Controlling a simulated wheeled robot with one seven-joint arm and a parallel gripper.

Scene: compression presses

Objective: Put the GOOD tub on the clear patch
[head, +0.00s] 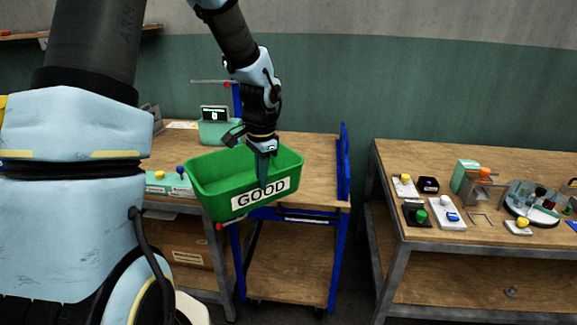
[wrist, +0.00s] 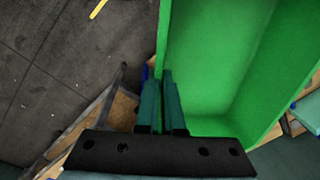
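The GOOD tub (head: 215,185) is an open green bin with a white label reading GOOD on its front wall. It hangs slightly tilted, in front of and above the blue-framed cart's wooden top (head: 318,165). My gripper (head: 263,172) is shut on the tub's front wall near the label. In the wrist view my fingers (wrist: 164,100) pinch the rim of the tub (wrist: 215,65), whose inside looks empty. A bare patch of wood shows on the cart top to the right of the tub. No marked clear patch can be made out.
A workbench (head: 165,150) with a small display unit (head: 215,128) and buttons stands left of the cart. A right-hand bench (head: 385,160) carries several button boxes and fixtures. A dark floor gap separates it from the cart. The cart's blue upright (head: 344,160) rises at its right edge.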

